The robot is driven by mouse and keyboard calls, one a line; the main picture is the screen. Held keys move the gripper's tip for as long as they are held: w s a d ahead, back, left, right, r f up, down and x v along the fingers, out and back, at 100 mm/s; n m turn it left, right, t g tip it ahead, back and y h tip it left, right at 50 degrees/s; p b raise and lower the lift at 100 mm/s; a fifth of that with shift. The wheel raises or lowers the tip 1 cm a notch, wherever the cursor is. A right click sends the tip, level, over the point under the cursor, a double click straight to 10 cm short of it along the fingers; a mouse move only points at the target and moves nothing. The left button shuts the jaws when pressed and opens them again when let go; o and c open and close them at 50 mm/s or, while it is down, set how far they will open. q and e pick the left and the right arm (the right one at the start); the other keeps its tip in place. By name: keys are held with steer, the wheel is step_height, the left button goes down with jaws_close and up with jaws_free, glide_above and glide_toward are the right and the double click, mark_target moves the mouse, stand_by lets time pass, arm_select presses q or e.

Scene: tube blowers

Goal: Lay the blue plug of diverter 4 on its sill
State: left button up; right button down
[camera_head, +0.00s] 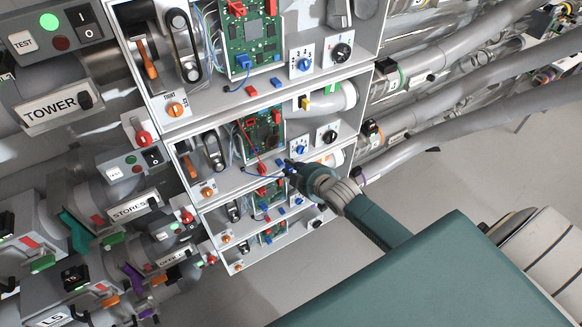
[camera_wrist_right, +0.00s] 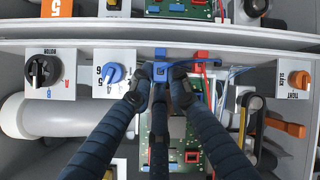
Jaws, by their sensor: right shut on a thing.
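My right gripper (camera_head: 288,168) is at the front ledge of an open white diverter box. In the wrist view it (camera_wrist_right: 160,76) is shut on a blue plug (camera_wrist_right: 160,71), whose blue wire curves to the right. The plug is over the sill (camera_wrist_right: 240,62), right by a blue block (camera_wrist_right: 160,52). I cannot tell whether plug and block touch. A red block (camera_wrist_right: 201,54) sits on the sill beside it. Behind my fingers is the green circuit board (camera_wrist_right: 158,125) with a red plug (camera_wrist_right: 192,156). The box's number cannot be read. My left gripper is not in view.
A blue dial (camera_wrist_right: 116,74) and a black dial (camera_wrist_right: 43,71) are beside the board, with an orange lever (camera_wrist_right: 286,127) across. More such boxes are stacked around, one with a blue plug (camera_head: 243,62) on its board. Grey pipes (camera_head: 490,75) run at the right.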

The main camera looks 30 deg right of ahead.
mark_target(282, 167)
steer(key=shift+r+p, duration=0.15)
steer(key=shift+p, duration=0.25)
steer(key=shift+w+b, duration=0.25)
steer(key=shift+b, duration=0.05)
steer(key=shift+w+a+f+b, duration=0.15)
steer(key=shift+w+b, duration=0.3)
steer(key=shift+w, duration=0.5)
steer(key=shift+w+d+f+b, duration=0.1)
steer(key=shift+w+f+b, duration=0.3)
steer(key=shift+w, duration=0.5)
steer(key=shift+w+a+f+b, duration=0.1)
steer(key=shift+w+b, duration=0.4)
steer(key=shift+w, duration=0.45)
steer(key=shift+f, duration=0.35)
steer(key=shift+s+f, duration=0.1)
steer(key=shift+f, duration=0.05)
steer(key=c, duration=1.6)
jaws_free()
steer(key=shift+r+p, duration=1.1)
steer(key=shift+r, duration=0.05)
